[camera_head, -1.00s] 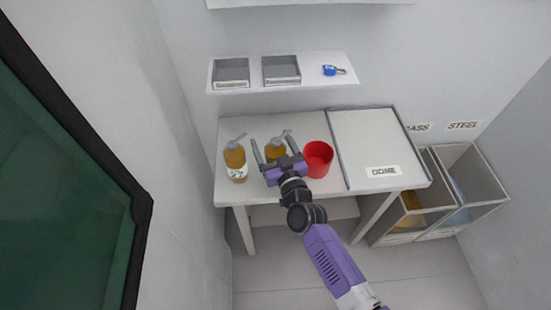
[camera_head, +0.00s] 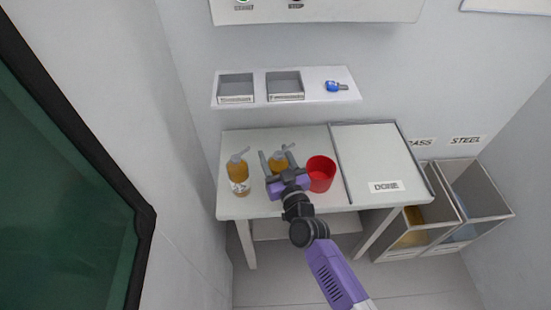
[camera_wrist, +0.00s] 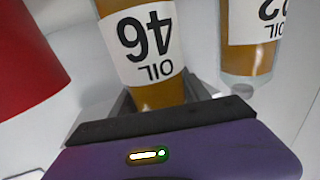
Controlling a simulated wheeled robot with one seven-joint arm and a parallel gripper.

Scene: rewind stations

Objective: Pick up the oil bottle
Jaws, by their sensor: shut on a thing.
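Two amber oil bottles with grey pump tops stand on the white table. One oil bottle, labelled OIL 46 (camera_wrist: 145,45), is between my gripper's fingers in the wrist view; in the head view its amber body (camera_head: 278,158) shows partly behind my gripper (camera_head: 277,160). My gripper is shut on this bottle. The other oil bottle (camera_head: 238,174) stands to the left, apart from my gripper; its label, partly cut off in the wrist view (camera_wrist: 250,40), ends in a 2. I cannot tell whether the held bottle touches the table.
A red cup (camera_head: 320,174) stands close to the right of my gripper. A white board marked DONE (camera_head: 375,150) lies on the table's right part. A shelf (camera_head: 311,85) above holds two grey trays and a blue object. Bins (camera_head: 475,190) stand right of the table.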

